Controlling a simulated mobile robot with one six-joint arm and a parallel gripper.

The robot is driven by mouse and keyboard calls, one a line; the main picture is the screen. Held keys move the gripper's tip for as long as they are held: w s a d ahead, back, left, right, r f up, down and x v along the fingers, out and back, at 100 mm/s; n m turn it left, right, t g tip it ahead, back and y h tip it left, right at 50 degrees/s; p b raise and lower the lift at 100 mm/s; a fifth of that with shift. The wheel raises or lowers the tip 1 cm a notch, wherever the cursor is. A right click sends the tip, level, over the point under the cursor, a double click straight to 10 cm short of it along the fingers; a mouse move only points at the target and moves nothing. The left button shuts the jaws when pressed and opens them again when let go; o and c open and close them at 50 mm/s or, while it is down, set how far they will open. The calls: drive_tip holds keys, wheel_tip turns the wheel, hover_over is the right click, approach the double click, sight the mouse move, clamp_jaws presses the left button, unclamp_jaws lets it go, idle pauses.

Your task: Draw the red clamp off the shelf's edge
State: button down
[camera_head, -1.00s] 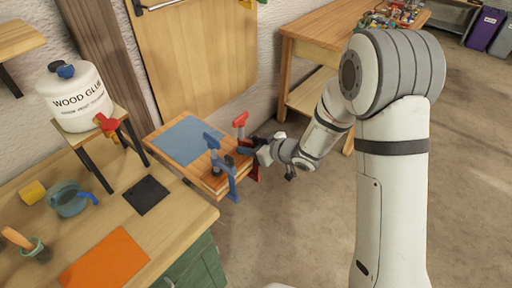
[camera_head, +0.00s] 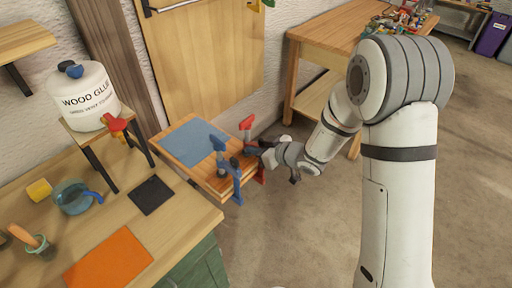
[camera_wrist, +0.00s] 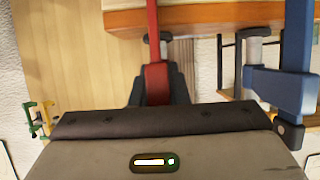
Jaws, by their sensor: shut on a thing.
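My gripper (camera_head: 257,150) is shut on the red clamp's bar, just off the shelf's right side. In the wrist view the dark jaws (camera_wrist: 156,90) close around the lower bar. Whether the clamp's jaws still touch the shelf cannot be told.
A blue clamp (camera_head: 236,182) sits on the same shelf, close to the red one; it also shows in the wrist view (camera_wrist: 297,50). A blue mat (camera_head: 193,140) lies on the shelf. A workbench (camera_head: 175,215) stands at left. Open floor (camera_head: 310,230) lies to the right.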

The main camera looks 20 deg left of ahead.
drive_tip(key=s+d, duration=0.3)
drive_tip(key=d, duration=0.6)
drive_tip(key=shift+s+d+r, duration=0.15)
drive_tip(key=shift+s, duration=0.15)
idle(1.1)
drive_tip(key=shift+r, duration=0.1)
